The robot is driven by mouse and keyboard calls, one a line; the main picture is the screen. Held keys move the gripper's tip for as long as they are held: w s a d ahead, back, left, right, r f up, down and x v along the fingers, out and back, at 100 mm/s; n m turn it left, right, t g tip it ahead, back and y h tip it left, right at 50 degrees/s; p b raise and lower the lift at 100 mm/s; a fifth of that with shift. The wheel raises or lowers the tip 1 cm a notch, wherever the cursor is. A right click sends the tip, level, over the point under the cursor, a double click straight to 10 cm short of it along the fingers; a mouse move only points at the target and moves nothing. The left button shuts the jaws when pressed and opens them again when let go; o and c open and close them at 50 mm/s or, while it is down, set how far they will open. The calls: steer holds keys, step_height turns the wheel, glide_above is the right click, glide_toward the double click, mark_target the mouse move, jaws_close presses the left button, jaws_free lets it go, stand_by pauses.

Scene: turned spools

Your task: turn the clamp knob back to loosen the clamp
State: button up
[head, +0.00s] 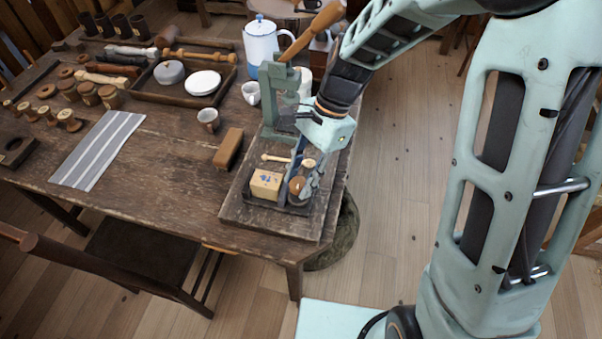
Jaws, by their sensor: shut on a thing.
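My gripper (305,186) reaches down from the arm to the near end of the table, over a small dark tray (262,198). Its fingers are shut on a round brown wooden thing, which I take to be the clamp knob (297,186). The fingers hide part of it, and I cannot make out the clamp's jaws or how tight they are. A pale round wooden piece (308,163) shows just behind the fingers.
A pale turned wooden piece (275,158) lies behind the block. A green press with a wooden lever (277,95) stands behind the gripper. A brown block (228,148), cups and a white-and-blue pot (261,45) stand farther left. The table (150,165) is bare beside the striped cloth (98,150).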

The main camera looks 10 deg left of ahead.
steer(key=n+h+p, duration=0.1)
steer(key=n, duration=0.2)
steer(key=shift+w+a+r+n+g+p, duration=0.1)
steer(key=shift+n+g+p, duration=0.25)
steer(key=shift+n+g, duration=0.05)
steer(key=n+h+p, duration=0.1)
steer(key=n, duration=0.2)
steer(key=shift+a+n+h, duration=0.1)
steer(key=shift+n+h, duration=0.2)
steer(key=n+h+p, duration=0.1)
steer(key=n, duration=0.2)
steer(key=shift+a+n, duration=0.1)
steer(key=shift+n, duration=0.3)
steer(key=shift+a+n+h, duration=0.1)
steer(key=shift+n+h, duration=0.8)
steer(key=shift+n, duration=1.1)
steer(key=o, duration=1.2)
steer(key=shift+c, duration=0.2)
